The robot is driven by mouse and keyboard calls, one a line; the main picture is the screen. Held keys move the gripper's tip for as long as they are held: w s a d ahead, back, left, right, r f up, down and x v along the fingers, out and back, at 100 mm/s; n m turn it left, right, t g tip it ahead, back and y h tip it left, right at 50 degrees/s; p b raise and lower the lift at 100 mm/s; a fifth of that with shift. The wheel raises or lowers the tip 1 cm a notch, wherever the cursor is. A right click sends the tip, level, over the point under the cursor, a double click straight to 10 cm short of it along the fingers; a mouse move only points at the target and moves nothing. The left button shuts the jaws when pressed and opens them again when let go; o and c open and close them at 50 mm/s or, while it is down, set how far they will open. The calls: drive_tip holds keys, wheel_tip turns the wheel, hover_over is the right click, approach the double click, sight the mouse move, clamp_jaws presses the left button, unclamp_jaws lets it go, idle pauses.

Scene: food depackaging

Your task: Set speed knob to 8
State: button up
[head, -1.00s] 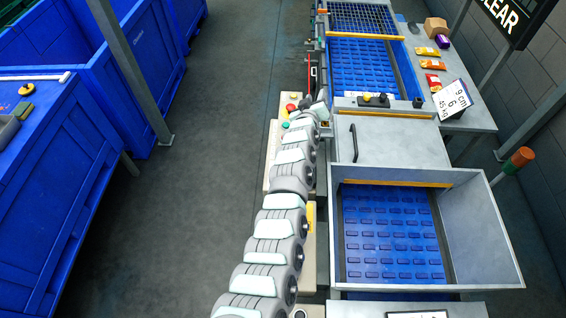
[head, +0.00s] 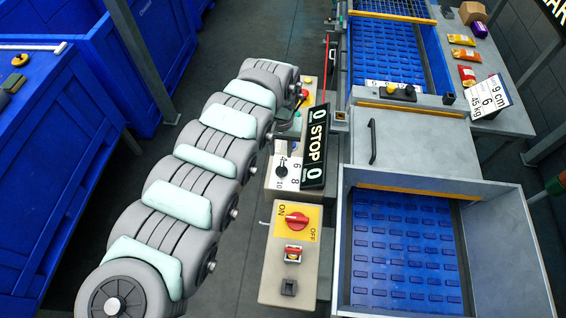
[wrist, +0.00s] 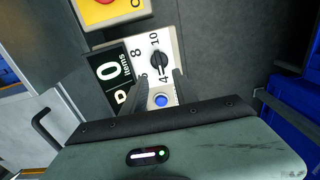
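The speed knob (wrist: 158,62) is a black knob on a white numbered plate. Nothing is held. In the head view my arm hides most of the gripper.
A black STOP display (head: 316,148) stands beside the knob plate. A yellow plate with a red ON/OFF switch (head: 297,219) is nearer. The conveyor (head: 404,260) with blue belt runs along the right. Blue bins (head: 50,150) stand left, with open floor between.

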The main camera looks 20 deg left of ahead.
sight(282, 168)
wheel_tip(282, 168, down, 9)
drive_tip(key=shift+d+r, duration=0.15)
drive_tip(key=shift+f, duration=0.35)
clamp_jaws()
idle(0.4)
